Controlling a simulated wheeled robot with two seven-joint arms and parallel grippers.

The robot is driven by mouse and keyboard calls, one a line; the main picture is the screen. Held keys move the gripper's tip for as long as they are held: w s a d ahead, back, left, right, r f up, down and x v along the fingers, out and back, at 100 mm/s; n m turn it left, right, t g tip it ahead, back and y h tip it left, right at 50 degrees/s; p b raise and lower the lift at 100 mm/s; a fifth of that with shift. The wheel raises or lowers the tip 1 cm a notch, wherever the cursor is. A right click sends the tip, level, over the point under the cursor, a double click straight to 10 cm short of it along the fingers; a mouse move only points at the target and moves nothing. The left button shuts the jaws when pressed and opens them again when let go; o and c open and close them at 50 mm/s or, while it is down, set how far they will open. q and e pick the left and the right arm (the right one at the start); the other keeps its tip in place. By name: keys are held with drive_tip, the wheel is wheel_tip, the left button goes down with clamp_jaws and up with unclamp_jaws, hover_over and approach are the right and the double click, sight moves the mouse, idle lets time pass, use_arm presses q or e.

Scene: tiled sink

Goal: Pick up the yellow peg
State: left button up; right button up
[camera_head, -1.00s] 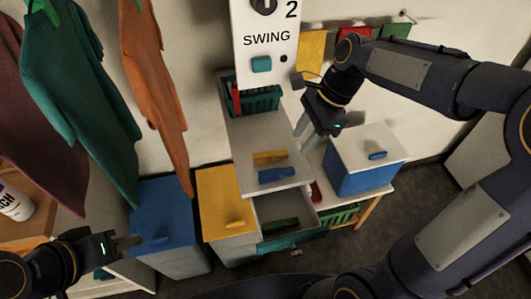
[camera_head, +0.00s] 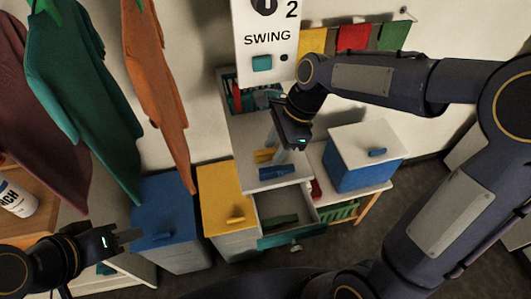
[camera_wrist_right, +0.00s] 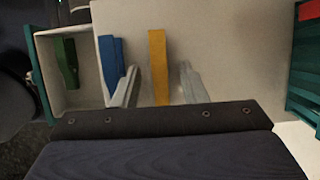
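The yellow peg (camera_head: 263,155) lies on the white top of the drawer cabinet (camera_head: 246,135), behind the blue peg (camera_head: 275,172). My right gripper (camera_head: 277,150) is open and low over the cabinet top at the yellow peg. In the right wrist view, the yellow peg (camera_wrist_right: 158,62) shows between the two spread fingers of the right gripper (camera_wrist_right: 160,78), with a gap on each side. The blue peg (camera_wrist_right: 113,65) is beside the left finger. My left gripper (camera_head: 122,239) is at the lower left, away from the pegs; its opening is unclear.
A green peg (camera_head: 281,221) lies in the open drawer (camera_head: 299,202) below. A teal rack (camera_wrist_right: 304,82) stands at the cabinet's back. A blue box with white lid (camera_head: 365,147) stands right; blue (camera_head: 165,205) and yellow (camera_head: 222,190) bins stand left. Clothes hang upper left.

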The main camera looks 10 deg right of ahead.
clamp_jaws()
drive_tip(key=shift+r, duration=0.15)
